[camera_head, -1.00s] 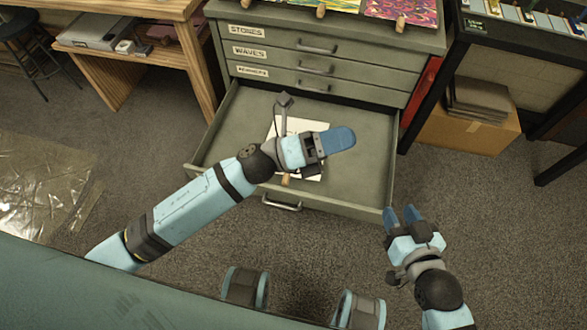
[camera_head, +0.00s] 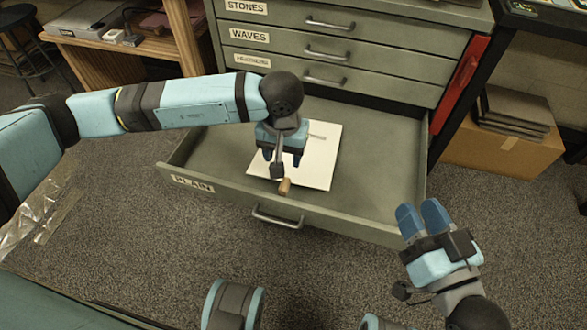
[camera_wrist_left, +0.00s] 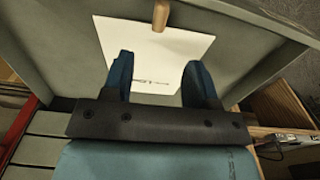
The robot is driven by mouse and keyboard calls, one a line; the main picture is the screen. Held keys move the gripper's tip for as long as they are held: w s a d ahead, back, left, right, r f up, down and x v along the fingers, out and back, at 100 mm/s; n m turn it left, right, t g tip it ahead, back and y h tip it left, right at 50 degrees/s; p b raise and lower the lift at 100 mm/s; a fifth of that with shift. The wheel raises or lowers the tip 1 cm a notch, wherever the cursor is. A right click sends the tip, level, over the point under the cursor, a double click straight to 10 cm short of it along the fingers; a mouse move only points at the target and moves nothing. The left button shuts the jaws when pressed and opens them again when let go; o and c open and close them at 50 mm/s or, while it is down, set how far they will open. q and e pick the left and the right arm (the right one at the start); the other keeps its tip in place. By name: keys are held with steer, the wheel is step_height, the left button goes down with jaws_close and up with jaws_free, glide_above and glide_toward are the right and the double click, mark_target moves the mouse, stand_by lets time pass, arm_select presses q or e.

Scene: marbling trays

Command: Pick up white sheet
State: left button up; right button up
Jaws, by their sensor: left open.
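The white sheet (camera_head: 318,165) lies flat in the open bottom drawer, whose front is labelled PLAIN (camera_head: 345,222). A wooden peg-like piece (camera_head: 285,187) shows over the sheet's near edge. My left gripper (camera_head: 282,160) is over the sheet, pointing down, and partly hides it. In the left wrist view the white sheet (camera_wrist_left: 150,50) shows beyond and between the two blue fingers of the left gripper (camera_wrist_left: 162,80), which are apart with nothing between them. My right gripper (camera_head: 424,220) is in front of the drawer's right corner; its two blue fingers look slightly apart and hold nothing visible.
The cabinet's closed drawers (camera_head: 335,55) labelled STONES and WAVES rise behind the open one. A cardboard box (camera_head: 500,150) with dark boards stands at right. A wooden bench (camera_head: 110,65) is at left. The drawer floor right of the sheet is clear.

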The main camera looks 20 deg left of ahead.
arm_select(q)
steer(key=b, duration=0.2)
glide_above(283, 187)
steer(key=f, duration=0.6)
steer(key=shift+w+d+f, duration=0.15)
steer(key=shift+d+f, duration=0.05)
steer(key=shift+f, duration=0.75)
step_height(283, 187, down, 4)
steer(key=shift+a+r+b, duration=0.15)
steer(key=shift+b, duration=1)
steer(key=shift+f, duration=0.3)
arm_select(e)
steer(key=shift+n+g, duration=0.5)
steer(key=shift+n, duration=0.3)
steer(key=f, duration=0.4)
steer(key=shift+w+d, duration=0.1)
steer(key=shift+w, duration=0.3)
arm_select(q)
jaws_close()
